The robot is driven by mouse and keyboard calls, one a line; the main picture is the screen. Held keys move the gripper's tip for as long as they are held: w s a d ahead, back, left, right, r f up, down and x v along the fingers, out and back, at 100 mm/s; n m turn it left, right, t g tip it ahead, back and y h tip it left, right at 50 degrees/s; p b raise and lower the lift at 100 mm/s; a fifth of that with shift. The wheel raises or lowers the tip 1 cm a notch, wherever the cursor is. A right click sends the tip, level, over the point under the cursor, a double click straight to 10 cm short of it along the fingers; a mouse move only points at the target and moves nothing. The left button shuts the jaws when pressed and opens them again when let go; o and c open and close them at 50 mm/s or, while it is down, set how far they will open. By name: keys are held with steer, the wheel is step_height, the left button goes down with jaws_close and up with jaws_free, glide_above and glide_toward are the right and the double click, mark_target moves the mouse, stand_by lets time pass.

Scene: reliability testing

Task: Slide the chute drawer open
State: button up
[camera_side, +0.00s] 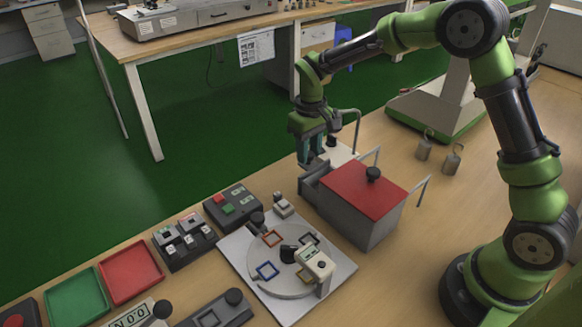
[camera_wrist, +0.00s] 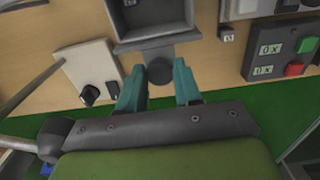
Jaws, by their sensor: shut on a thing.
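The chute is a grey box with a red lid (camera_side: 362,188) and a black knob on top. Its grey drawer (camera_side: 313,181) sticks out of the box's left end, and its hollow inside shows in the wrist view (camera_wrist: 155,43). A dark round handle (camera_wrist: 160,74) is on the drawer's front. My gripper (camera_side: 316,160) is at that front end, with its teal fingers pointing down. In the wrist view my gripper (camera_wrist: 162,78) has one finger on each side of the handle, shut on it. The fingers hide part of the drawer front in the side view.
A white plate with a round dial (camera_side: 335,278) stands close in front of the box. A button box (camera_side: 232,207) and red and green trays (camera_side: 130,272) lie to the left. Metal rails (camera_side: 420,190) and hooked weights (camera_side: 452,160) are on the right. The table edge is near my gripper.

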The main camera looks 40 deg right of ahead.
steer(key=shift+w, duration=2.3)
steer(key=o, duration=0.6)
steer(key=shift+s, duration=0.1)
steer(key=shift+c, duration=0.2)
steer(key=shift+r, duration=2.55)
steer(key=s+r+m+t+y, duration=0.1)
steer(key=s+r, duration=0.4)
steer(key=s, duration=0.8)
steer(key=s+r+m+t+y, duration=0.1)
steer(key=s+r+m+t, duration=0.2)
steer(key=s, duration=1.1)
step_height(320, 180, up, 3)
steer(key=t, duration=0.3)
steer(key=shift+s+a+r, duration=0.15)
steer(key=shift+s+a, duration=0.05)
steer(key=shift+s, duration=0.1)
